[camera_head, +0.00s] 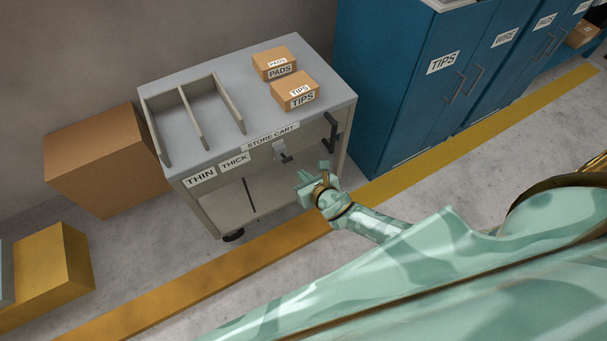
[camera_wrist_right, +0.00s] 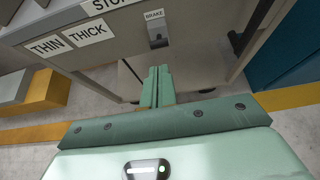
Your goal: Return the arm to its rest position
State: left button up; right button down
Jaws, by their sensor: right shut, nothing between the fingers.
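My right gripper (camera_head: 312,183) is shut and empty. It is in front of the store cart's right part, below the top's front edge, apart from the cart as far as I can tell. In the right wrist view its two fingers (camera_wrist_right: 157,86) lie together with nothing between them. The grey store cart (camera_head: 228,151) carries THIN, THICK and STORE CART labels. A brake lever (camera_head: 282,153) sits on the cart's front; it also shows in the right wrist view under the BRAKE label (camera_wrist_right: 156,34). My left gripper is not in view.
A PADS box (camera_head: 274,61) and a TIPS box (camera_head: 294,92) stand on the cart top, right of a divided rack (camera_head: 188,118). Blue cabinets (camera_head: 399,86) stand at right. A brown box (camera_head: 95,165) and a yellow block (camera_head: 50,274) are at left. Floor in front is clear.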

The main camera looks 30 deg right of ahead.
dwell(0.4)
jog(key=s+d+f+m+g, duration=0.4)
jog(key=s+f+m+g, duration=0.2)
jog(key=s+f+m, duration=1.25)
jog(key=s+f+m+g, duration=0.1)
jog(key=s+m+g, duration=0.1)
jog(key=s+m, duration=0.5)
jog(key=s+a+f+m+g, duration=0.1)
jog(key=s+m+g, duration=0.2)
jog(key=s, duration=1.7)
jog(key=m, duration=0.4)
jog(key=shift+s+a+f+g, duration=0.25)
jog(key=shift+s+g, duration=0.05)
